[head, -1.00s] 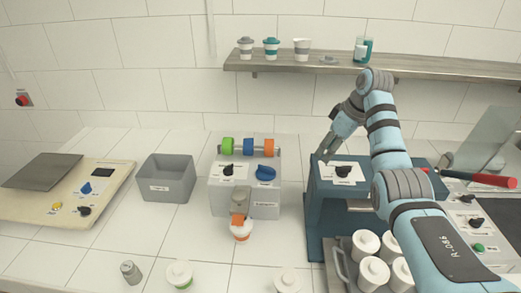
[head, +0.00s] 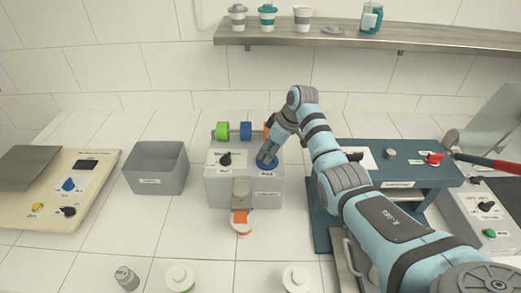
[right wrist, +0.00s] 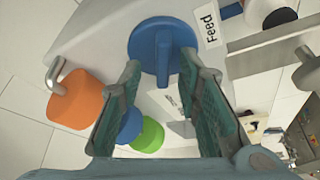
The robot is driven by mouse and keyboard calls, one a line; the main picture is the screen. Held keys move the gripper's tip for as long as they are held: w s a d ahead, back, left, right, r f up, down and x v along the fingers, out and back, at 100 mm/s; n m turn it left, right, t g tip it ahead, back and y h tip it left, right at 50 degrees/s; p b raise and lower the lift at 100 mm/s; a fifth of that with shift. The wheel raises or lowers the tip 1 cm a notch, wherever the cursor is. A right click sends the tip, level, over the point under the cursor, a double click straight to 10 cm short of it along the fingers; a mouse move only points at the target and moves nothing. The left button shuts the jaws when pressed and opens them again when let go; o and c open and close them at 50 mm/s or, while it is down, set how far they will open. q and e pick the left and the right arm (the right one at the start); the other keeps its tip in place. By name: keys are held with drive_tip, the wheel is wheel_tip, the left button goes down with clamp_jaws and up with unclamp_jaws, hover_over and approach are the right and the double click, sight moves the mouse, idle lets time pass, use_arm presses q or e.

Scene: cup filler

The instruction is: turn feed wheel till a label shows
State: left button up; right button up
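The feed wheel is a blue round knob with a raised bar (right wrist: 163,50), beside a "Feed" label in the right wrist view. In the head view the wheel (head: 267,163) sits on the right of the grey filler machine's (head: 215,187) top and is partly covered by my gripper. My right gripper (right wrist: 162,72) is open, its fingers apart near the wheel's edge; whether they touch it I cannot tell. A white cup with an orange band (head: 242,226) is under the machine's grey spout (head: 241,192). My left gripper is not in view.
A grey bin (head: 155,168) stands left, a dark blue station (head: 412,174) right. Lidded cups (head: 180,278) stand in front. A shelf (head: 400,36) runs above.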

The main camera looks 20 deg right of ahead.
drive_tip(key=shift+w+f, duration=0.2)
drive_tip(key=shift+f, duration=0.25)
drive_tip(key=shift+s+r, duration=0.25)
drive_tip(key=shift+s, duration=0.2)
drive_tip(key=shift+c, duration=0.3)
drive_tip(key=shift+s+r, duration=0.1)
drive_tip(key=c, duration=0.3)
clamp_jaws()
drive_tip(key=shift+a, duration=0.1)
drive_tip(key=shift+m, duration=0.3)
